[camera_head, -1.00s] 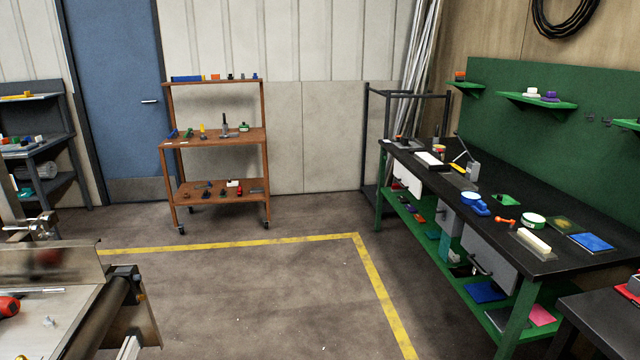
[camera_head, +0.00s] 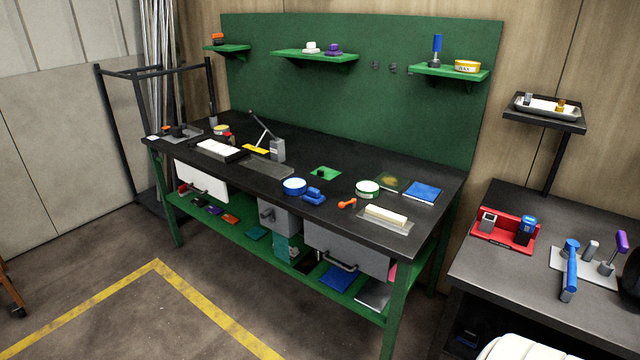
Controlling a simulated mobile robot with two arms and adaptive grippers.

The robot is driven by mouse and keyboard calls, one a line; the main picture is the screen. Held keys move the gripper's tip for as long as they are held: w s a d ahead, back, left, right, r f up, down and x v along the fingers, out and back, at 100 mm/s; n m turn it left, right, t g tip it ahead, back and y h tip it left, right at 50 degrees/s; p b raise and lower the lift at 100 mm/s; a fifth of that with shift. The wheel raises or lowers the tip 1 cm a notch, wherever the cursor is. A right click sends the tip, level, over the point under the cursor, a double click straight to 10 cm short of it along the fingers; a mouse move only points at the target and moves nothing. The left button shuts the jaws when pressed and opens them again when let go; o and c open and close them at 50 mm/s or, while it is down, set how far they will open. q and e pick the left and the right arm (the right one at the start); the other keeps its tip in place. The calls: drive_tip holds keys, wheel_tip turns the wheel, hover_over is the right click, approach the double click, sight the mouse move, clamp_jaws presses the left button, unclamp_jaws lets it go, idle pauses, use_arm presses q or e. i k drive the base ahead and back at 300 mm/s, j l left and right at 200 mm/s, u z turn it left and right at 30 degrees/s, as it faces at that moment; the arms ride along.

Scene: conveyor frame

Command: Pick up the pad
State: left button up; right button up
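Several flat pad-like things are in view, and I cannot tell which one is the pad. A blue square pad (camera_head: 422,193) lies flat on the right end of the black workbench top (camera_head: 330,218). A dark greenish sheet (camera_head: 390,182) lies just left of it. A small green square (camera_head: 324,173) with a dark spot lies near the middle of the top. Another blue flat thing (camera_head: 338,279) lies on the green lower shelf. A pink one beside it is mostly hidden behind a bench leg. Neither of my grippers is in view.
A cream block on a tray (camera_head: 386,216), a green-rimmed roll (camera_head: 367,189), a blue roll (camera_head: 294,186) and an orange tool (camera_head: 347,203) stand near the bench's front edge. A second table (camera_head: 480,262) stands right. Open floor (camera_head: 130,325) lies front left.

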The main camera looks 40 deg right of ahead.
sight(313, 196)
drive_tip(key=i+z, duration=0.45)
drive_tip(key=i+j+z, duration=0.1)
drive_tip(key=z, duration=0.35)
drive_tip(key=i+j+z, duration=0.25)
drive_tip(key=i+z, duration=0.2)
drive_tip(key=i+j+z, duration=0.2)
drive_tip(key=j+z, duration=0.25)
drive_tip(key=l, duration=0.15)
